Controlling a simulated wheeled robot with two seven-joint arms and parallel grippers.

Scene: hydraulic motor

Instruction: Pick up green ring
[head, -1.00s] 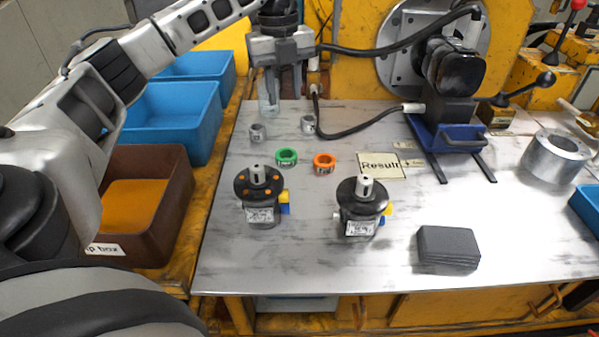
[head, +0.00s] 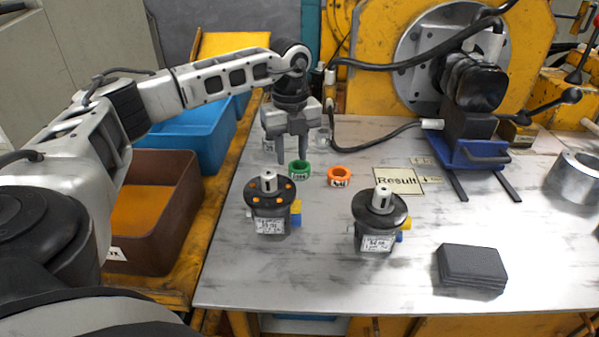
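The green ring (head: 299,170) lies on the metal tabletop, left of the orange ring (head: 339,176) and behind the left motor (head: 268,208). My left gripper (head: 292,161) is open, pointing down, with two grey fingers apart. Its fingertips are right at the far side of the green ring in the picture, one finger to the left and one near the ring's back edge. I cannot tell whether they touch it. Nothing shows between the fingers. My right gripper is not in view.
Two grey rings (head: 322,138) stand behind, partly hidden by my gripper. A second motor (head: 379,218), a Result plate (head: 398,181) and stacked dark plates (head: 471,266) are on the table. A brown box (head: 165,170) and blue bins (head: 190,135) stand left.

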